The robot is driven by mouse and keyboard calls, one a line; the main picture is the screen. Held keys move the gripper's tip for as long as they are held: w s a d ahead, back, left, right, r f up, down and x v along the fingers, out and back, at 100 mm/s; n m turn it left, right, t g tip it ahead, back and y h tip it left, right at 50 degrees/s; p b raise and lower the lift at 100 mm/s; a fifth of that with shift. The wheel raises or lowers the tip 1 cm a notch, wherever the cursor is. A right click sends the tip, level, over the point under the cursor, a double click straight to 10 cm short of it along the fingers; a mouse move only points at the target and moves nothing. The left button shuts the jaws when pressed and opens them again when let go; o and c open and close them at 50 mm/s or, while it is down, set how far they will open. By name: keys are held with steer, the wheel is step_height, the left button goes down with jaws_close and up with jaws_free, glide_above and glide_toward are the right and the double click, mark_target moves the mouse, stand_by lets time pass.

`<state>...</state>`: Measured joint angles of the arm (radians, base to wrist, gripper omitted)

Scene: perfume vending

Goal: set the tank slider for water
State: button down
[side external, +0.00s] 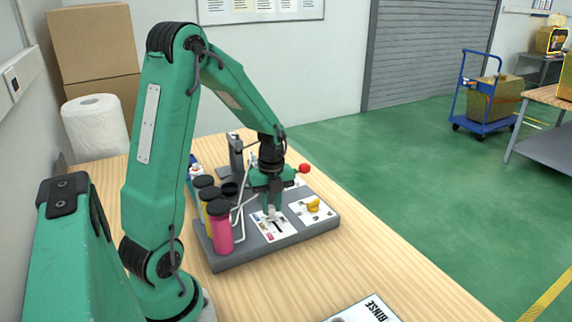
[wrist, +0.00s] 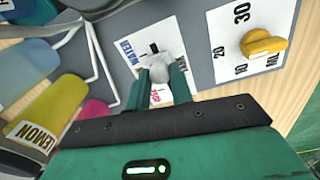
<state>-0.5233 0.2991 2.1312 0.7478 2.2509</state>
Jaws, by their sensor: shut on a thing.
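The tank slider's white card (side external: 284,235) lies on the grey machine base. In the wrist view the card shows the word WATER (wrist: 124,52) at its left edge and a pink label, partly hidden, between my fingers. The slider's pale grey knob (wrist: 160,70) sits on the card, with a short stretch of dark slot (wrist: 154,47) visible beyond it. My gripper (wrist: 163,82) is shut on this knob, its green fingers on either side. In the side view my gripper (side external: 270,211) points down onto the card; its fingers partly cover the knob there.
A yellow dial (wrist: 264,43) marked 10, 20 and 30 mL is to the right; it also shows in the side view (side external: 314,205). Yellow LEMON (wrist: 35,125) and pink (side external: 221,233) bottles stand left, close to white bent tubes (side external: 238,222). A red ball (side external: 304,168) is behind my gripper.

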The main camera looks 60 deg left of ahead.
steer(key=shift+a, duration=1.15)
steer(key=c, duration=1.2)
jaws_free()
steer(key=shift+c, duration=0.2)
steer(key=shift+r, duration=0.15)
step_height(320, 180, up, 8)
steer(key=shift+f, duration=0.2)
steer(key=shift+w, duration=0.1)
